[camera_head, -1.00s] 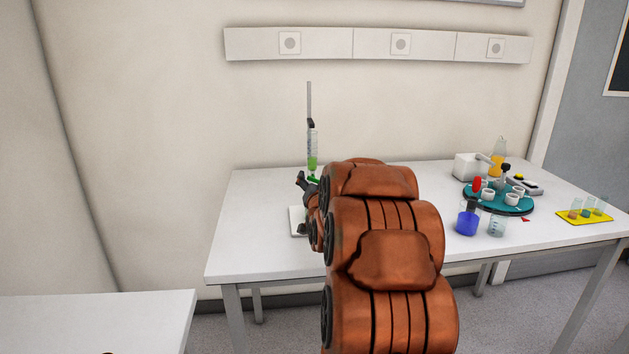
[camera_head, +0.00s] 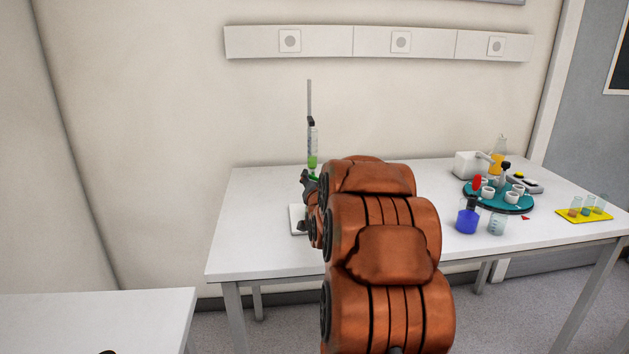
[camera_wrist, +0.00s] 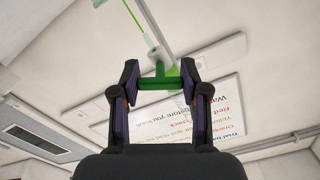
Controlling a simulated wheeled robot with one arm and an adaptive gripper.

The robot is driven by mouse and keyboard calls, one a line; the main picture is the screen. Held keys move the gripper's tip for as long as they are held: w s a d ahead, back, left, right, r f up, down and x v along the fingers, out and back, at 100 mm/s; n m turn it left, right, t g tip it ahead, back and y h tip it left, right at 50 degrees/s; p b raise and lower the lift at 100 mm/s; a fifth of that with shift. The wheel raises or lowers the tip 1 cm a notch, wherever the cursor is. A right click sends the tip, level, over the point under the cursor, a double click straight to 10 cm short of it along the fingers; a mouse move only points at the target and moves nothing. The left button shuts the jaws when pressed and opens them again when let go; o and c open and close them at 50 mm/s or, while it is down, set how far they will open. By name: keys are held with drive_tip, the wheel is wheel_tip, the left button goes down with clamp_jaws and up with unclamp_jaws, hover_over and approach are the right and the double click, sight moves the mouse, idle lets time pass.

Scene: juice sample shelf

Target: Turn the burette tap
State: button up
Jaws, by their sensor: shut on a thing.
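The burette (camera_head: 313,145) stands upright on its stand at the left part of the table, with green liquid low in its tube. Its green tap (camera_wrist: 159,82) shows in the wrist view, with the handle crossing between my fingertips. My gripper (camera_wrist: 160,84) is shut on the green tap, one finger at each end of the handle. In the head view my gripper (camera_head: 308,184) is at the tap's height, just below the green liquid, and my arm hides much of the area to the right. The white stand base (camera_head: 297,222) is partly hidden.
A teal round tray (camera_head: 527,206) with several white cups stands on the table's right. The table's left front is clear.

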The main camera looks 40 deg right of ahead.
drive_tip(key=shift+f+n+b, duration=0.25)
drive_tip(key=shift+n+b, duration=0.35)
drive_tip(key=shift+b, duration=0.55)
drive_tip(key=n+b, duration=0.2)
drive_tip(key=shift+b, duration=0.4)
drive_tip(key=shift+d+r+n+b, duration=0.15)
drive_tip(key=shift+n+b, duration=0.4)
drive_tip(key=shift+n, duration=0.55)
drive_tip(key=o, duration=1.2)
drive_tip(key=shift+c, duration=0.2)
drive_tip(key=v, duration=1.2)
